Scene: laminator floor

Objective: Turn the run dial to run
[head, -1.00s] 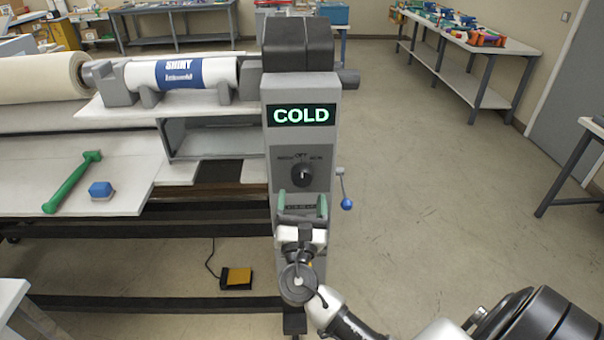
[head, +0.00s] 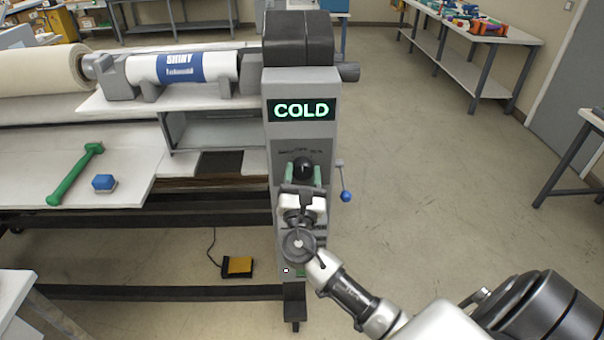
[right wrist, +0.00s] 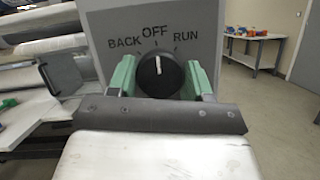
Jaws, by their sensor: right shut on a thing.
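The run dial (head: 303,167) is a round black knob on the front of the grey machine column. In the right wrist view the dial (right wrist: 160,76) sits below the words BACK, OFF and RUN, and its white mark points up, about at OFF. My right gripper (head: 303,174) has its green fingers on either side of the dial and is shut on it. In the right wrist view the fingers (right wrist: 161,80) stand left and right of the knob; their exact contact is hard to see. My left gripper is not in view.
A lit display (head: 302,110) above the dial reads COLD. A small crank with a blue ball (head: 346,196) sticks out at the column's right side. A green hammer-like tool (head: 75,176) and a blue block (head: 104,183) lie on the left table. A yellow pedal (head: 238,266) is on the floor.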

